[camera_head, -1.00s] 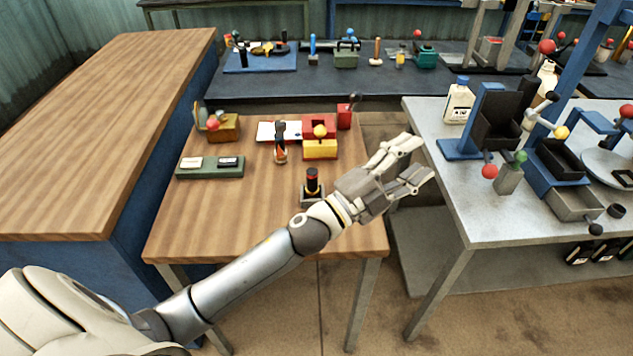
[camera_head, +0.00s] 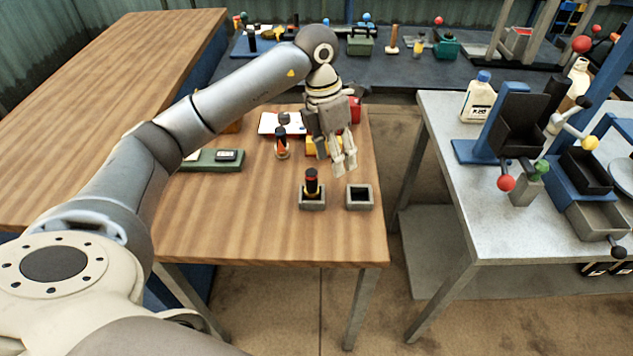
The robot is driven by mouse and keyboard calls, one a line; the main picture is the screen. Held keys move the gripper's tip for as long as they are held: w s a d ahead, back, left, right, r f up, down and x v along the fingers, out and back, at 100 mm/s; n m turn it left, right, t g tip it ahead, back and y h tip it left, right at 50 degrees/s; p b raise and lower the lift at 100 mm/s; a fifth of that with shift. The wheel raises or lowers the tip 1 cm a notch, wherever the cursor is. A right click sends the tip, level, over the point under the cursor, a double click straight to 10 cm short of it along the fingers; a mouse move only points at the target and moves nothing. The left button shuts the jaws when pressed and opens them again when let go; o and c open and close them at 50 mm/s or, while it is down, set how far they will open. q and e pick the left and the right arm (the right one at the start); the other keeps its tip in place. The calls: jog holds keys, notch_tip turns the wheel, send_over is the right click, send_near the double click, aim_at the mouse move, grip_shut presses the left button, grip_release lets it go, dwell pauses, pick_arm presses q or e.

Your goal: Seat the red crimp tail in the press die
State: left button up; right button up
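My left gripper (camera_head: 343,168) points down over the right half of the small wooden table, above and behind two grey blocks. Its fingers overlap in this view, so I cannot tell how far they are apart; I see nothing held. A black piece with a red band (camera_head: 312,183) stands upright in the left grey block (camera_head: 312,203); it may be the red crimp tail. The right grey block (camera_head: 359,204) has a dark, empty-looking square opening; it may be the press die. Another black, red and orange piece (camera_head: 282,147) stands further back. My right gripper is out of view.
Red and yellow boxes are partly hidden behind my gripper. A green tray (camera_head: 222,165) and a white sheet (camera_head: 268,124) lie to the left. The table's front is clear. A metal table (camera_head: 455,215) with blue equipment stands across a gap on the right.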

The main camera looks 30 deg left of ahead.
pick_arm(q)
jog(key=r+y, duration=0.2)
send_over(311, 172)
jog(key=d, duration=0.1)
jog(key=shift+a+f+n, duration=0.25)
jog(key=shift+f+n, duration=0.1)
jog(key=shift+n, duration=0.05)
notch_tip(311, 172, down, 5)
jog(key=shift+p, duration=0.6)
jog(key=f+p, duration=0.1)
jog(key=f, duration=0.1)
jog(key=f+p, duration=0.1)
jog(key=f, duration=0.1)
jog(key=shift+s+a, duration=0.1)
jog(key=shift+a, duration=0.1)
jog(key=shift+f, duration=0.65)
grip_shut()
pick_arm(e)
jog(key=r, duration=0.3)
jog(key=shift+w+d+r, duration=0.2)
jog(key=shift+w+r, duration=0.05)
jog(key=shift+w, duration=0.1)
